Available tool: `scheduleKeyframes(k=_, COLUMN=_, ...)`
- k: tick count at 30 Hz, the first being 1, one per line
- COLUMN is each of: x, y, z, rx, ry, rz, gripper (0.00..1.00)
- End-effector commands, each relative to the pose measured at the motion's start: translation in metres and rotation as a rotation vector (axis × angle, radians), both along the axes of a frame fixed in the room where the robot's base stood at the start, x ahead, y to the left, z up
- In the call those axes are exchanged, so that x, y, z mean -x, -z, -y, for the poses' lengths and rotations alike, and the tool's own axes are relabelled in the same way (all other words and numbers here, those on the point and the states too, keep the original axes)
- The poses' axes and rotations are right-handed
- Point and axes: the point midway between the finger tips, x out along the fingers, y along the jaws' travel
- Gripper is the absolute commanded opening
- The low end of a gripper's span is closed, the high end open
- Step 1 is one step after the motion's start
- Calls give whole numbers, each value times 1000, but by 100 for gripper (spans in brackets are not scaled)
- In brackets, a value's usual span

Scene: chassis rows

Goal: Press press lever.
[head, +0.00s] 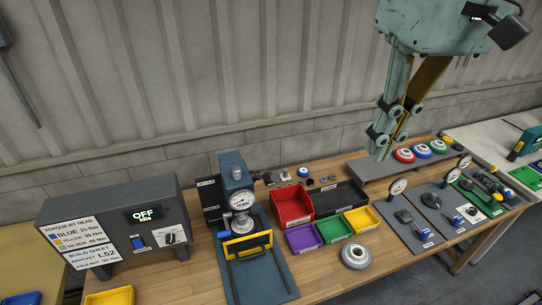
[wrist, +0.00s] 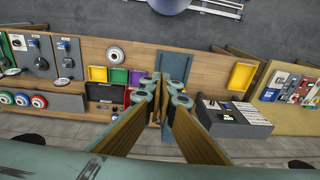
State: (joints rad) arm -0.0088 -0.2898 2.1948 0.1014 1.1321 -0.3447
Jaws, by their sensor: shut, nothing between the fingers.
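The press (head: 236,176) is a blue-grey column with a round dial gauge (head: 241,200), standing on a blue base plate (head: 274,285) on the workbench. My gripper (head: 380,148) is shut and empty, pointing down in the air to the right of and above the press. In the wrist view my gripper (wrist: 166,88) covers much of the press, and the base plate (wrist: 174,65) shows beyond the fingertips.
A grey control box (head: 118,232) reading OFF, idle stands left of the press. Red (head: 292,208), black, purple, green and yellow bins are to its right. A round metal part (head: 355,257) lies at the front. Gauge stands (head: 397,188) and coloured discs (head: 403,155) are further right.

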Motion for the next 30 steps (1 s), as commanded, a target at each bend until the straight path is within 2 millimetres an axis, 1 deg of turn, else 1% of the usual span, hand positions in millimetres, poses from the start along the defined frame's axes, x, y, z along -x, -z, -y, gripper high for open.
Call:
scheduleKeyframes(k=3, x=-13, y=-1, z=-4, rx=-7, ry=-34, rz=-23, gripper=0)
scheduleKeyframes(k=17, x=-61, y=-5, z=-19, rx=-41, ry=-172, rz=-99, gripper=0)
scheduleKeyframes(k=30, x=-108, y=-2, z=-34, rx=-86, ry=-306, rz=-167, gripper=0)
